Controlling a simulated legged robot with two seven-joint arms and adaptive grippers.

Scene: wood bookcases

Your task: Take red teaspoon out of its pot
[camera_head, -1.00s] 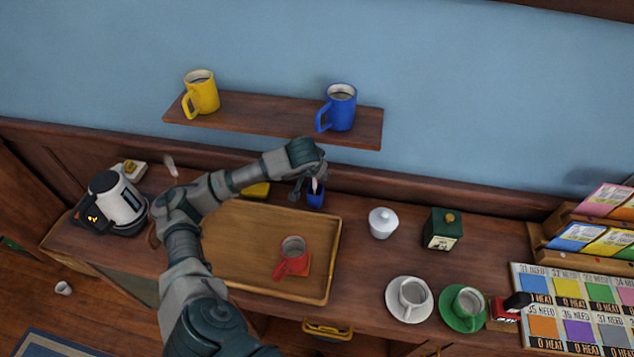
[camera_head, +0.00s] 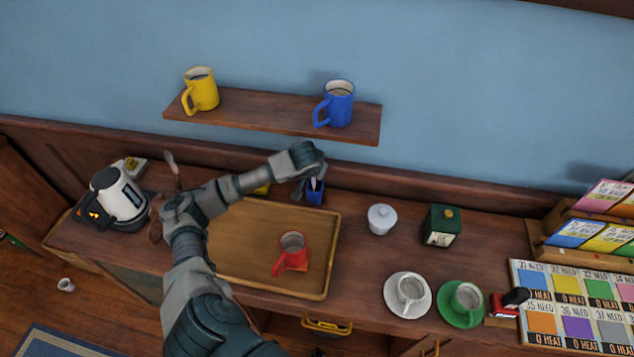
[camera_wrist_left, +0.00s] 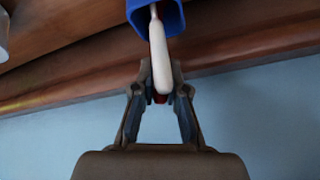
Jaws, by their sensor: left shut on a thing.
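The blue pot (camera_head: 315,194) stands at the back of the counter, under the shelf. A pale-handled teaspoon (camera_head: 316,184) sticks up out of it, and its lower end is hidden inside. In the left wrist view, the pale handle (camera_wrist_left: 161,58) runs from the blue pot (camera_wrist_left: 178,17) to between my fingers. A small red piece shows there at its end. My left gripper (camera_wrist_left: 161,92) is shut on this teaspoon by its red end. In the head view, my left gripper (camera_head: 304,184) is just beside the pot, partly hidden by my wrist. My right gripper is out of view.
A wooden tray (camera_head: 235,265) with a red mug (camera_head: 291,252) lies in front. The shelf (camera_head: 270,119) above holds yellow (camera_head: 202,90) and blue mugs (camera_head: 338,104). A white lidded bowl (camera_head: 381,219) and green tin (camera_head: 441,227) stand right; a kettle (camera_head: 119,197) stands left.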

